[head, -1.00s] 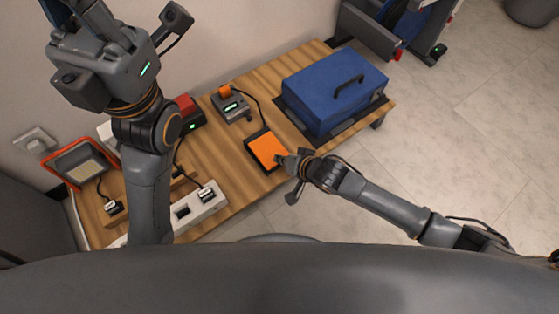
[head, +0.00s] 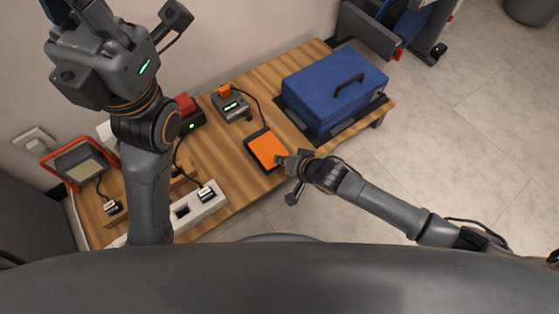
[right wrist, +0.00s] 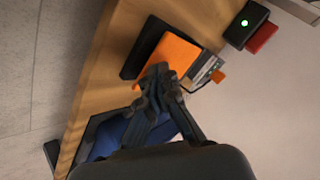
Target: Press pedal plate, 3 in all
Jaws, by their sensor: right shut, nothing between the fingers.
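The pedal plate (head: 267,147) is an orange pad on a black base, lying on the wooden bench. A cable runs from it to a small grey device (head: 232,106) with an orange top. My right gripper (head: 283,161) is shut and empty at the plate's lower right edge. In the right wrist view the shut fingertips (right wrist: 158,72) overlap the near part of the orange plate (right wrist: 178,53); I cannot tell whether they touch it. My left gripper (head: 72,12) is raised at the upper left, away from the plate, partly cut off by the frame edge.
A blue toolbox (head: 322,92) with a black handle stands on a dark mat right of the plate. A white power strip (head: 198,208), a work lamp (head: 80,165) and a black device with a red top (head: 188,112) are on the left. The bench's front edge lies beneath my right gripper.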

